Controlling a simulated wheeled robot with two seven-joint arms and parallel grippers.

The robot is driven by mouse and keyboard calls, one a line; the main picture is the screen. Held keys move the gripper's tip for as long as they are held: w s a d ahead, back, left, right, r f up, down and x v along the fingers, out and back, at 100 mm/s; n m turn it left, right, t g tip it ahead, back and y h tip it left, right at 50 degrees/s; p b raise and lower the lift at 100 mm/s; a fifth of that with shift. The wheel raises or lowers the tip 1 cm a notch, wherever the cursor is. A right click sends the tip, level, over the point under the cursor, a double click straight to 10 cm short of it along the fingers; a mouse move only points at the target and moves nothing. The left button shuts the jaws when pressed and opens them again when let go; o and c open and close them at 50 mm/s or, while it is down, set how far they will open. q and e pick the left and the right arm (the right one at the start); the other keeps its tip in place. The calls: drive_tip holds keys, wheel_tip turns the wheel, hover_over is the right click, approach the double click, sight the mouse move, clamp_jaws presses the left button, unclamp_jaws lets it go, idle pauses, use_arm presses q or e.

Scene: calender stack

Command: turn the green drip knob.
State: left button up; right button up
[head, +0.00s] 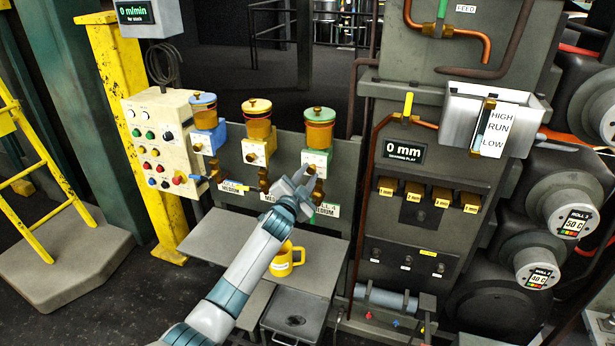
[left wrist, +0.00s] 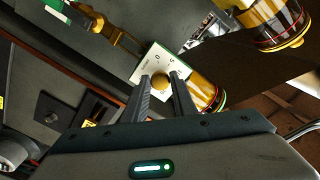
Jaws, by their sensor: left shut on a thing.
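The oiler with the green lid (head: 320,115) is the rightmost of three drip oilers in the head view. It has an amber cup and a pale green block (head: 317,157) beneath. My left gripper (head: 306,174) reaches up to the front of this block and hides most of the knob. In the left wrist view, the round brass drip knob (left wrist: 160,82) sits on a pale plate (left wrist: 152,64) with small markings, between the fingertips of my left gripper (left wrist: 163,86). The gripper is shut on the knob. My right gripper is out of view.
Blue-lidded (head: 203,110) and yellow-lidded (head: 257,118) oilers stand to the left. A control box (head: 160,140) stands left.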

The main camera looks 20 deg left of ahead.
use_arm(q)
drive_tip(key=shift+f, duration=0.25)
drive_tip(key=o, duration=0.9)
drive_tip(key=shift+o, duration=0.6)
drive_tip(key=shift+r, duration=0.1)
drive_tip(key=shift+s, duration=0.1)
drive_tip(key=s+b, duration=0.4)
drive_tip(key=s, duration=1.3)
drive_tip(key=shift+s+a, duration=0.15)
drive_tip(key=shift+a, duration=0.15)
